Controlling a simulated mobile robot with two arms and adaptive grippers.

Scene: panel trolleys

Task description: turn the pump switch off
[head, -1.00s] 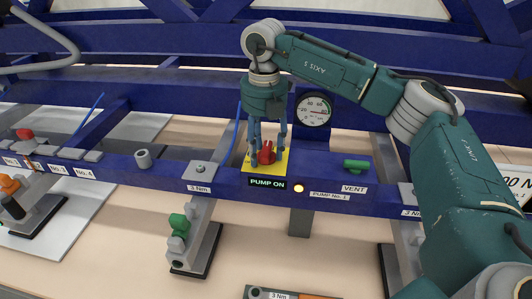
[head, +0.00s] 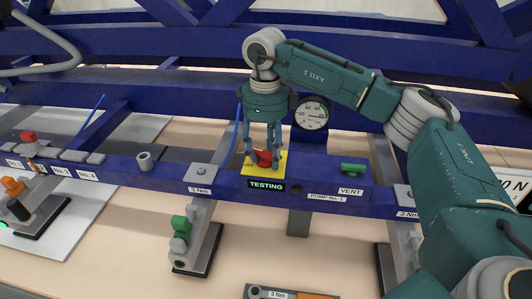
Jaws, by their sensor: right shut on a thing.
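The red pump switch (head: 264,157) sits on a yellow plate (head: 276,171) on the blue beam. My right gripper (head: 262,156) reaches down over it from above, its fingers shut on the red knob and partly hiding it. The display (head: 266,186) below the plate reads "TESTING" in green. The lamp (head: 297,189) beside it looks dark. My left gripper is not in view.
A round gauge (head: 311,113) stands behind the switch, close to my right wrist. A green vent handle (head: 353,167) lies to the right. A green clamp (head: 180,234) and an upright grey socket (head: 144,160) are to the left.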

